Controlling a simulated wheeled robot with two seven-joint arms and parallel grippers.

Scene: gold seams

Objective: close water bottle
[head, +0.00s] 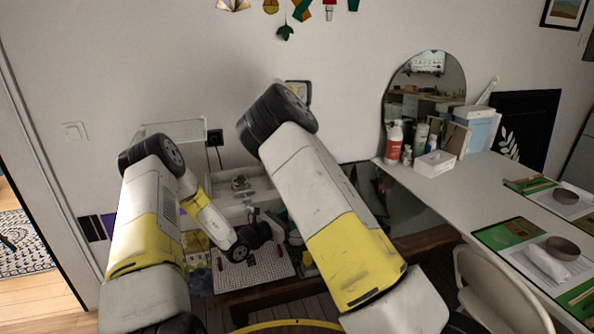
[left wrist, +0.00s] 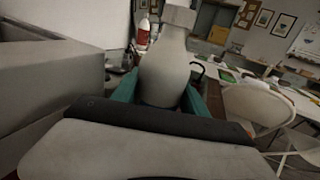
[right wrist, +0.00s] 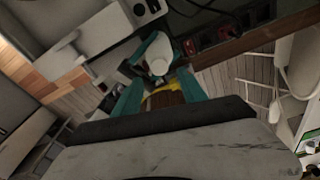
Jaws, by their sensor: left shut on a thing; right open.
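A pale, smooth bottle (left wrist: 164,76) stands between the two teal fingers of my left gripper (left wrist: 160,92), which is shut on its body. A wider pale piece shows at the top of its narrow neck, cut by the frame edge. I cannot tell whether it is a cap. My right gripper (right wrist: 160,92) is open, with its teal fingers apart. A white rounded thing (right wrist: 158,66) shows between or beyond them, with a yellow and brown patch below it. I cannot tell whether it is the bottle's top or a cap. In the head view my arms hide the bottle and the right gripper.
A white sink or basin (head: 236,187) stands at the wall, with a perforated white mat (head: 255,272) in front. A long white table (head: 440,190) on the right bears a red and white bottle (head: 394,142), boxes and green mats. A pale chair (head: 500,295) stands nearby.

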